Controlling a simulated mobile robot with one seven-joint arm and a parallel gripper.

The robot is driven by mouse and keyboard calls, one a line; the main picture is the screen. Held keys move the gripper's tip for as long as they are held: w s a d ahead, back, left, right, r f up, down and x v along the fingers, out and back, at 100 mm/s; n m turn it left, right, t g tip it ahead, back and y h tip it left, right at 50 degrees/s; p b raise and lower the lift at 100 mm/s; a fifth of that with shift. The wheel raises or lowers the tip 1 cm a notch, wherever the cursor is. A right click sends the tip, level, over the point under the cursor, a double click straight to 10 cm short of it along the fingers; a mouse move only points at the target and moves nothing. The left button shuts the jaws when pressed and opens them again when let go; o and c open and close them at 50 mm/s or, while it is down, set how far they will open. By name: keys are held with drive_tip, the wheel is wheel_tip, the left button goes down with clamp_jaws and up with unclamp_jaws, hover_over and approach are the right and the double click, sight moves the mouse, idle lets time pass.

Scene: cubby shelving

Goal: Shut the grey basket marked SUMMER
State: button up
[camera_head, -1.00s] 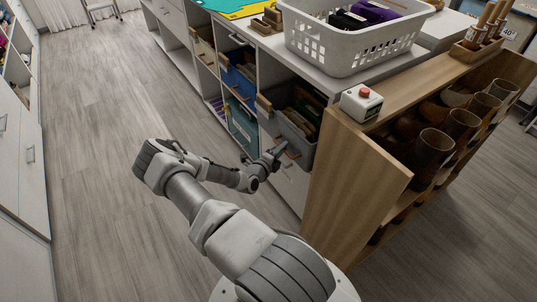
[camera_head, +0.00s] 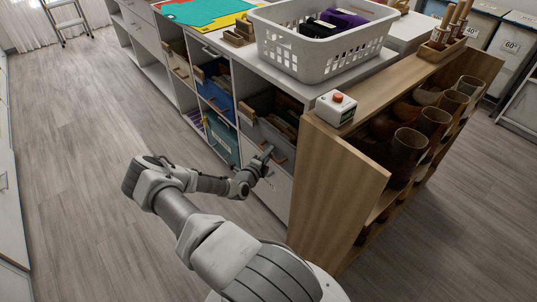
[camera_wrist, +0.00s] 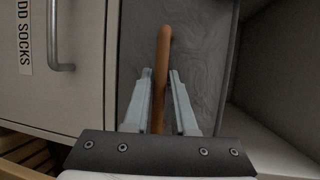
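No SUMMER label is readable. My gripper (camera_head: 267,155) is at this front panel. In the wrist view my gripper's two fingers (camera_wrist: 160,78) lie either side of the handle, very close to it. Whether they press on it I cannot tell.
A drawer marked ODD SOCKS (camera_wrist: 75,70) with a metal pull is beside the basket. A blue basket (camera_head: 215,88) and a teal one (camera_head: 222,140) stand in neighbouring cubbies. A wooden rack (camera_head: 335,185) borders the right. Open floor (camera_head: 75,160) lies left.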

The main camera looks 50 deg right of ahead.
drive_tip(key=shift+s+d+r, duration=0.1)
drive_tip(key=shift+r, duration=0.1)
drive_tip(key=p+v, duration=0.4)
drive_tip(key=v, duration=1.3)
drive_tip(key=shift+a, duration=0.3)
drive_tip(key=shift+f, duration=0.1)
drive_tip(key=a+r+m+g+y, duration=0.3)
drive_tip(key=a+r+m, duration=0.3)
drive_tip(key=r+m, duration=0.55)
drive_tip(key=a+r+m+g+y, duration=0.2)
drive_tip(key=a+r+m+y, duration=0.3)
drive_tip(key=r+m, duration=0.65)
drive_tip(key=s+a+r+m+t+y, duration=0.45)
drive_tip(key=a+r+m, duration=0.25)
drive_tip(key=a+r, duration=0.35)
drive_tip(key=s+a+r+m+t+y, duration=0.35)
drive_tip(key=s+a+r+m, duration=0.3)
drive_tip(key=a+r, duration=0.35)
wheel_tip(320, 180, up, 17)
drive_tip(key=p, duration=1.6)
drive_tip(key=shift+w+d, duration=0.3)
drive_tip(key=shift+d, duration=0.05)
drive_tip(key=shift+m, duration=0.25)
